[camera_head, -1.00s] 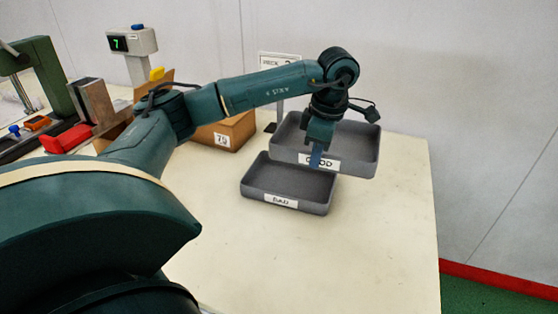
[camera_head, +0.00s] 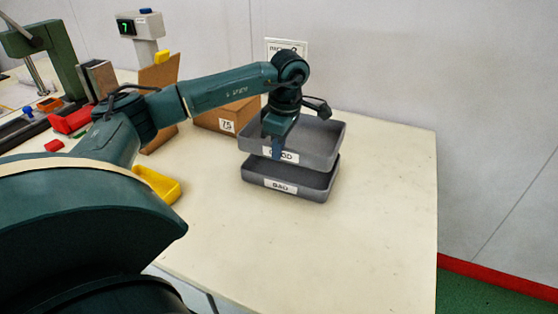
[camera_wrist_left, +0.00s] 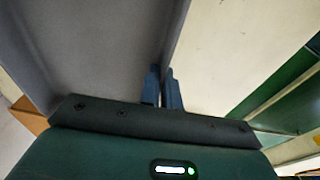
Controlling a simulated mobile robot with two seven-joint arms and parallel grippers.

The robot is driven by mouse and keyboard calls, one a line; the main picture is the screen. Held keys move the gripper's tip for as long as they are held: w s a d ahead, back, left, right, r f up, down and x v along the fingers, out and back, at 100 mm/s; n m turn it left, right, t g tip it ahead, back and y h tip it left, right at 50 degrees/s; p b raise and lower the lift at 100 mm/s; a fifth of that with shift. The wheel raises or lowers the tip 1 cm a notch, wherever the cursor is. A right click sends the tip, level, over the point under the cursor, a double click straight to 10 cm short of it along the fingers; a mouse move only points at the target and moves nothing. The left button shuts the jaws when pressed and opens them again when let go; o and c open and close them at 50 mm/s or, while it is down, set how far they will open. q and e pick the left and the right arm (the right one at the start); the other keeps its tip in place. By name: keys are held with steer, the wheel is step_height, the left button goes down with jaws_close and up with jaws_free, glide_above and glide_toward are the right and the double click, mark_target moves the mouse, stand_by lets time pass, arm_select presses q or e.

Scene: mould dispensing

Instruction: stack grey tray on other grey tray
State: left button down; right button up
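The grey tray labelled GOOD (camera_head: 318,146) is held in the air by my left gripper (camera_head: 276,150) at its front wall, near the label. In the left wrist view the two fingers of this gripper (camera_wrist_left: 163,88) are close together on the wall of the GOOD tray (camera_wrist_left: 95,45). The other grey tray, labelled BAD (camera_head: 312,189), sits on the table directly below. The GOOD tray overlaps it in the head view, hiding most of its inside; a dark gap shows between them. My right gripper is not in view.
A cardboard box marked 75 (camera_head: 227,126) stands behind and left of the trays. A yellow tray (camera_head: 160,186) lies to the left, partly behind my arm. A display unit (camera_head: 140,30) stands at the back left. The table (camera_head: 350,240) is clear in front and to the right.

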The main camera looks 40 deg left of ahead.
arm_select(q)
steer(key=shift+f, duration=1.8)
steer(key=shift+f, duration=0.1)
steer(key=shift+f+b, duration=0.4)
steer(key=shift+f, duration=0.15)
steer(key=c, duration=1.6)
jaws_free()
